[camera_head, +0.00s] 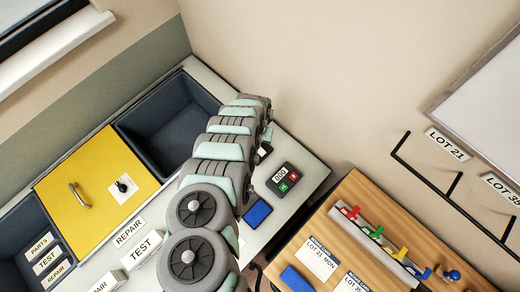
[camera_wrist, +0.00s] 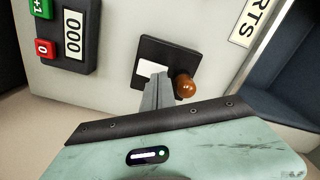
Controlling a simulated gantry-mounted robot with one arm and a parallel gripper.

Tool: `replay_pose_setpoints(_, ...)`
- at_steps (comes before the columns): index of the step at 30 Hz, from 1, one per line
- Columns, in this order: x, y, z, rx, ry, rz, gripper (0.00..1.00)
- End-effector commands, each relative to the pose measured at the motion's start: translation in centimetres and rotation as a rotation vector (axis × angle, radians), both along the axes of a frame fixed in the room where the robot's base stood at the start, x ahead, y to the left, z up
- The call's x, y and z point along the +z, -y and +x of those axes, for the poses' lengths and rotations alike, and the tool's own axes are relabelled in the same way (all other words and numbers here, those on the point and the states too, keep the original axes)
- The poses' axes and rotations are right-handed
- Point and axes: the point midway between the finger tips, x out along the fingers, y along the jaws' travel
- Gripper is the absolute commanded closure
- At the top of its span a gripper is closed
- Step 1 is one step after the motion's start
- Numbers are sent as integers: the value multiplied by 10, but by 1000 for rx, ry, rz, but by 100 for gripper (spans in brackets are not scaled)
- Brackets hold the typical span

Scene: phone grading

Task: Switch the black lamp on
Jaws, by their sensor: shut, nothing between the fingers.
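The likely black lamp is a small black square base (camera_wrist: 152,50) in the wrist view, with a white patch and a glossy brown-orange dome (camera_wrist: 186,86) at its lower right. I see no clear glow from the dome. My gripper (camera_wrist: 158,78) is shut and empty. Its grey fingertips overlap the lower part of the base, just left of the dome; I cannot tell whether they touch it. In the head view, a small part of the black base (camera_head: 263,153) shows beside my arm, which hides most of that spot and the fingertips.
A black counter (camera_head: 283,178) reading 000, with green and red buttons, lies nearby, with a blue pad (camera_head: 257,213) below it. A yellow panel (camera_head: 90,180) with a handle and dark bins (camera_head: 165,120) are at left. A wooden table (camera_head: 345,200) with coloured clips is at right.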

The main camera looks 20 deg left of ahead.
Motion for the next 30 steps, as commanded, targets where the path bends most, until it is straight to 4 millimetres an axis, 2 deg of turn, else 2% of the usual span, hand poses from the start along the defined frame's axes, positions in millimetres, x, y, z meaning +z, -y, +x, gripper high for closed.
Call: replay_pose_setpoints(30, -6, 0, 0, 0, 0, 0, 100)
